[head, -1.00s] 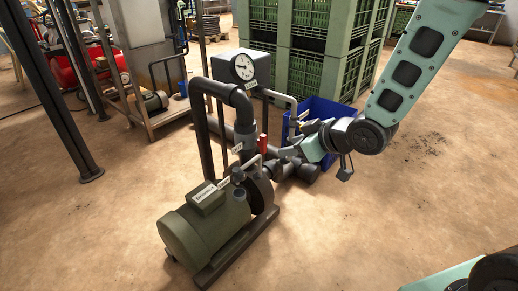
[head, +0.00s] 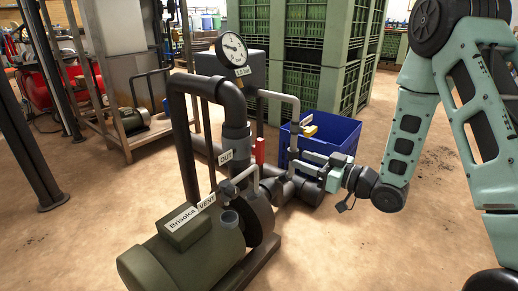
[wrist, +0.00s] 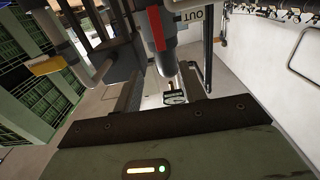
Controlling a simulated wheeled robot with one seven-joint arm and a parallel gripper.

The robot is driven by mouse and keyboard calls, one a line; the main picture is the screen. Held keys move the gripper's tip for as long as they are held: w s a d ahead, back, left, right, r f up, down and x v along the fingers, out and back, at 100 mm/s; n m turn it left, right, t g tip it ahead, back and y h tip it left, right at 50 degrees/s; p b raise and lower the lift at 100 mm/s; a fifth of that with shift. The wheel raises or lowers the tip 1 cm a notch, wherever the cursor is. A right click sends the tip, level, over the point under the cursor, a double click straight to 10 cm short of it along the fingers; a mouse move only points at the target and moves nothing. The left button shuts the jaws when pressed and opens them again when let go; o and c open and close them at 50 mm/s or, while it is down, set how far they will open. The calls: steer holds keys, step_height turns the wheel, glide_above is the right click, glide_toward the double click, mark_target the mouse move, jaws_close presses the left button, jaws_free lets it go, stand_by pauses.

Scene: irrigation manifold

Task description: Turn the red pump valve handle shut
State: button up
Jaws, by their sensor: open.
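The red valve handle (head: 260,150) stands upright beside the dark outlet pipe (head: 236,135) marked OUT, behind the green pump (head: 185,255). In the wrist view the red handle (wrist: 157,28) shows at the top, beyond my fingertips and against a grey pipe. My gripper (head: 303,163) is open, with its fingers pointing left toward the handle from the right side. The fingers (wrist: 155,80) look empty in the wrist view and do not appear to touch the handle. The lower end of the handle is hard to make out.
A yellow handle (head: 308,131) sits on the thin grey pipe right of the red one. A blue crate (head: 345,132) stands behind my gripper. A pressure gauge (head: 232,48) tops the pipework. A small lever marked VENT (head: 240,178) is on the pump.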

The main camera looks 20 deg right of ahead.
mark_target(263, 146)
steer(key=b+x, duration=0.5)
steer(key=x, duration=0.9)
steer(key=shift+w+a+f, duration=0.15)
steer(key=shift+w+a, duration=0.3)
steer(key=shift+w, duration=0.15)
jaws_close()
